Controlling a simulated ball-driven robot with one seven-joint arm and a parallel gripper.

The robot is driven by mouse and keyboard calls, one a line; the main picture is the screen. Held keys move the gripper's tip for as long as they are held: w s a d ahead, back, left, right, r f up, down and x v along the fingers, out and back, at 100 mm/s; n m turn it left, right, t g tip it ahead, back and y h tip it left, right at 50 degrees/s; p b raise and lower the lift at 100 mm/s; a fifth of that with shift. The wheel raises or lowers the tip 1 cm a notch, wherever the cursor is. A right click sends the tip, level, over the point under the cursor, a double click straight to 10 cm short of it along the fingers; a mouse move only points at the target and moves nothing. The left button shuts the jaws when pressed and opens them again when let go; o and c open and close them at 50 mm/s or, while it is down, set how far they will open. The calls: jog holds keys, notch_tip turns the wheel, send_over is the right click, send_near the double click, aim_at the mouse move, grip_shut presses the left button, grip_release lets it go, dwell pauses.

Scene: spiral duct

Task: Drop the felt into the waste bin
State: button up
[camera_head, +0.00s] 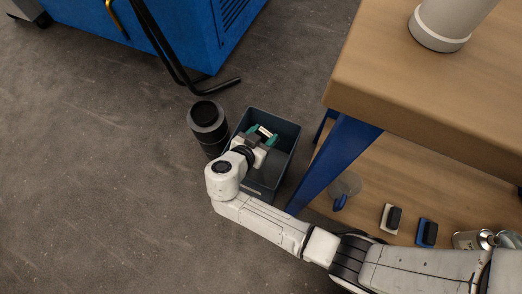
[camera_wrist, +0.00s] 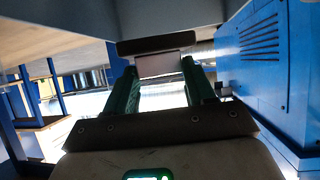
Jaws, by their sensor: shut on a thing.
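My gripper (camera_head: 263,133) hangs over the open waste bin (camera_head: 288,152), a dark grey-teal rectangular box on the floor. The green fingers are shut on a small pale piece with a dark edge, the felt (camera_head: 265,130). In the wrist view the felt (camera_wrist: 165,65) sits between the tips of my gripper (camera_wrist: 162,82), pale with a dark strip across its top. The head view does not show clearly how high it is above the bin's floor. My forearm and wrist cover the bin's lower left part.
A dark cylinder (camera_head: 208,126) stands close left of the bin. The wooden workbench (camera_head: 430,90) with a blue leg (camera_head: 335,160) is close right. Its lower shelf holds two small blocks (camera_head: 392,218) and a metal can (camera_head: 470,240). A blue machine (camera_head: 180,30) stands behind; the left floor is clear.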

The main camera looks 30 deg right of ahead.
jog(key=shift+f+b, duration=0.8)
jog(key=shift+f, duration=0.7)
jog(key=o, duration=1.1)
jog(key=shift+a+r, duration=0.1)
jog(key=p+v, duration=0.3)
jog(key=v, duration=0.7)
jog(key=shift+s+a, duration=0.2)
jog(key=shift+a, duration=0.05)
